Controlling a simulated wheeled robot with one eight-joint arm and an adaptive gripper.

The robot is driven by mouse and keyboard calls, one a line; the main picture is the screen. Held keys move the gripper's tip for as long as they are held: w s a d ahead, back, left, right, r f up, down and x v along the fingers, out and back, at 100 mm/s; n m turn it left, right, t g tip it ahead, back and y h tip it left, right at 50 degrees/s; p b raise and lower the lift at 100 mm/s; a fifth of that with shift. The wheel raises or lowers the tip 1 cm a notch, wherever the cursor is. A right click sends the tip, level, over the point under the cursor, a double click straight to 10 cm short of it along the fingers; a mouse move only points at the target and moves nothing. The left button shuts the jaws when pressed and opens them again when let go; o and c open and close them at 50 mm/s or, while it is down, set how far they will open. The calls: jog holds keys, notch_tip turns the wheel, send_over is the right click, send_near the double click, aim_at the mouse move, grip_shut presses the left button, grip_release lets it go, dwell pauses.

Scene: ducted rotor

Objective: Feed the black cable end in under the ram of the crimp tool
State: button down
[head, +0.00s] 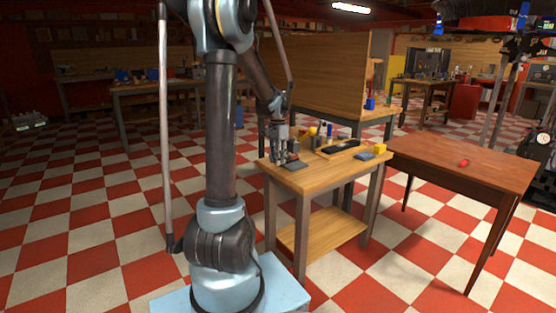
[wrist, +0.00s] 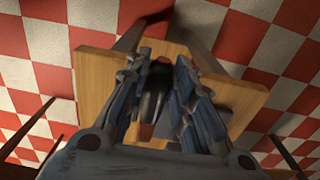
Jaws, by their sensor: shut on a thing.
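My gripper (head: 279,152) is over the near left corner of the small wooden workbench (head: 345,176). In the wrist view its fingers (wrist: 155,105) are shut on a dark, rounded piece, the black cable end (wrist: 153,92), which lies lengthwise between them. A dark grey flat plate (head: 296,165) lies on the bench just under and right of my gripper, with a small red part near it. I cannot clearly make out the crimp tool or its ram; the fingers and arm cover part of this area. Whether the cable end touches anything is hidden.
A black tray (head: 341,146) lies further back on the bench, with a yellow block (head: 380,149) and a grey-blue flat piece (head: 364,156) to its right. A wooden partition (head: 315,66) rises behind.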

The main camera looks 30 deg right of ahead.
jog(key=shift+f, duration=0.15)
jog(key=shift+w+d+f, duration=1.3)
jog(key=shift+w+d, duration=0.05)
jog(key=shift+w, duration=0.25)
jog(key=shift+w+d+f, duration=1.3)
jog(key=shift+w+d, duration=0.05)
jog(key=shift+w, duration=0.2)
jog(key=shift+f, duration=0.2)
dwell(0.5)
jog(key=c, duration=1.3)
grip_release()
